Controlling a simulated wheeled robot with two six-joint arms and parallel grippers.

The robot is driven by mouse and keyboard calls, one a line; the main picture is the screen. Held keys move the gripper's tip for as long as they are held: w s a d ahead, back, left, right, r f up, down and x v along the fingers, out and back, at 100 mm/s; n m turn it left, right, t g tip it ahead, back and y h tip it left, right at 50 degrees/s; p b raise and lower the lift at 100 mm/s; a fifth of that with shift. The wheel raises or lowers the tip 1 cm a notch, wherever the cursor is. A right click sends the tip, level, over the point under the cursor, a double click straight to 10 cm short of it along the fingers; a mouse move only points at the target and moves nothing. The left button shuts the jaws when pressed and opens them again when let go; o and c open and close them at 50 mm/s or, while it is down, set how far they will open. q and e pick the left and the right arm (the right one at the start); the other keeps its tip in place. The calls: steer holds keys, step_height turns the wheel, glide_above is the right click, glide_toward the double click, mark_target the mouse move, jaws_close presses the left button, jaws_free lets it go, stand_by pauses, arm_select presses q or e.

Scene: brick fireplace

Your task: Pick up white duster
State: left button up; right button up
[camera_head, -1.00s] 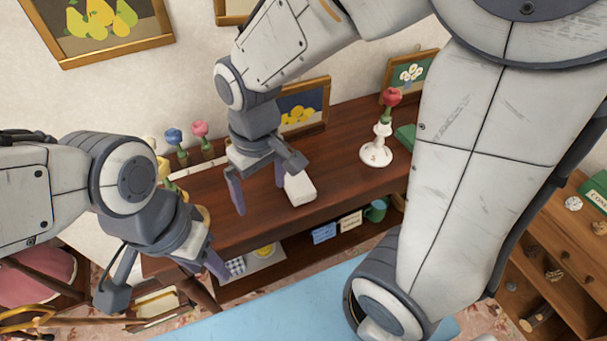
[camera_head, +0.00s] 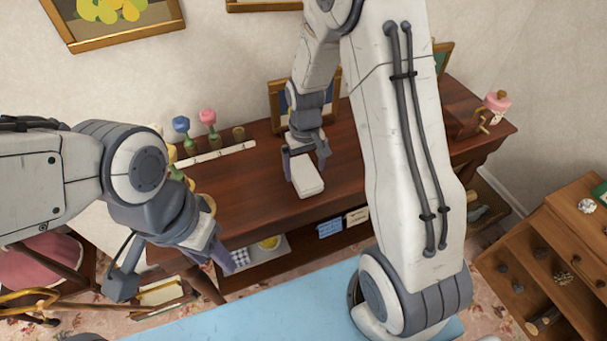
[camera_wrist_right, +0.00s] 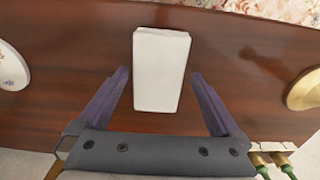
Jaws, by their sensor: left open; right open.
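The white duster (camera_head: 308,180) is a plain white block on the dark wooden table top. My right gripper (camera_head: 304,160) is open over the duster's far part, pointing down. In the right wrist view, the duster (camera_wrist_right: 161,55) lies between the spread purple fingers of the right gripper (camera_wrist_right: 160,76), with a gap on both sides. It extends past the fingertips. My left gripper (camera_head: 172,274) is open and empty at the lower left, well away from the duster.
Behind the duster stand a framed picture (camera_head: 272,108) and several small flower ornaments (camera_head: 208,124) near a white strip (camera_head: 215,154). A pink-topped grinder (camera_head: 497,102) stands at the table's right end. A blue surface (camera_head: 270,305) lies in front.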

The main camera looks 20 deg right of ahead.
mark_target(305, 174)
steer(key=shift+f, duration=1.55)
steer(key=c, duration=1.1)
steer(key=shift+c, duration=0.2)
steer(key=shift+r, duration=0.1)
steer(key=shift+r, duration=0.5)
step_height(305, 174, up, 3)
steer(key=shift+w+f, duration=0.1)
steer(key=shift+f, duration=0.05)
steer(key=s+d+r+b, duration=0.1)
steer(key=s+d+r, duration=0.5)
steer(key=d, duration=0.4)
steer(key=shift+r, duration=0.6)
steer(key=shift+d, duration=0.1)
